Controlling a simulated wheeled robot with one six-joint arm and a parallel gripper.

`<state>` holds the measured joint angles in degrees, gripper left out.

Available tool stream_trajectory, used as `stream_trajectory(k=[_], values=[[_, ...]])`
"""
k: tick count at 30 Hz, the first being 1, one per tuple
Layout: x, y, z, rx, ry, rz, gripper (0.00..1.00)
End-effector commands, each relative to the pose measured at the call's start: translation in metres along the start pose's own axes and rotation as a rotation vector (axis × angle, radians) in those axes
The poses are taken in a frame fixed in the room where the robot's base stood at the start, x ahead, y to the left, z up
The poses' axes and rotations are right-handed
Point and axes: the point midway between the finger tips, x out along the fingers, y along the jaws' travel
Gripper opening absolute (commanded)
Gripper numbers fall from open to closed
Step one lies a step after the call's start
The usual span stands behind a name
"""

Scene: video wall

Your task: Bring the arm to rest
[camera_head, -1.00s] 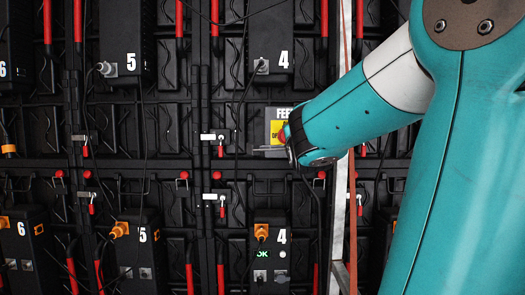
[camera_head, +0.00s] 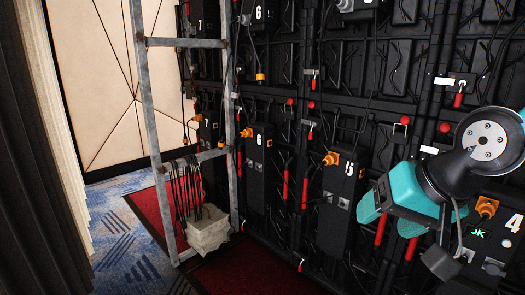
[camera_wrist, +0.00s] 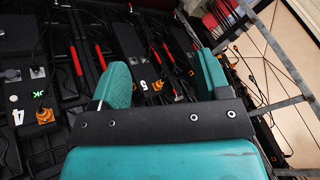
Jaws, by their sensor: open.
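My gripper (camera_head: 390,215) is at the right of the head view, in front of the black back of the video wall (camera_head: 395,140), near the box marked 5 (camera_head: 342,195). Its two teal fingers stand apart with nothing held between them. In the wrist view my gripper (camera_wrist: 162,75) shows open, with the black panels and red handles seen between and beyond the fingers. Whether any part of it touches the wall cannot be told.
A grey metal ladder (camera_head: 148,105) stands at the left, with a whitish container (camera_head: 208,230) of dark cables by it. Boxes marked 6 (camera_head: 258,160) and 4 (camera_head: 507,235) have orange plugs and hanging cables. Blue patterned carpet (camera_head: 130,245) lies open at the left.

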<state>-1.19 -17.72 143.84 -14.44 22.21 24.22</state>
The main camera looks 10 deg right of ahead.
Motion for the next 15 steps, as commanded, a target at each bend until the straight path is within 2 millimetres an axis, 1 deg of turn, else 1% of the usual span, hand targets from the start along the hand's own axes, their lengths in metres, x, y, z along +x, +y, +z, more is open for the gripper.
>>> stream_trajectory(k=[1,2,3,5,6,8,9,10,15], values=[[0.002,-0.015,0.025,-0.127,-0.095,-0.030,0.70],[0.002,-0.022,0.039,-0.203,-0.148,-0.047,0.70],[0.001,-0.029,0.058,-0.302,-0.218,-0.071,0.70],[-0.003,-0.038,0.085,-0.449,-0.317,-0.111,0.70],[-0.006,-0.043,0.102,-0.548,-0.379,-0.140,0.70],[-0.013,-0.048,0.128,-0.699,-0.473,-0.187,0.70],[-0.022,-0.051,0.140,-0.780,-0.524,-0.214,0.70],[-0.035,-0.056,0.128,-0.760,-0.509,-0.207,0.70],[-0.070,-0.071,0.108,-0.748,-0.503,-0.202,0.70]])
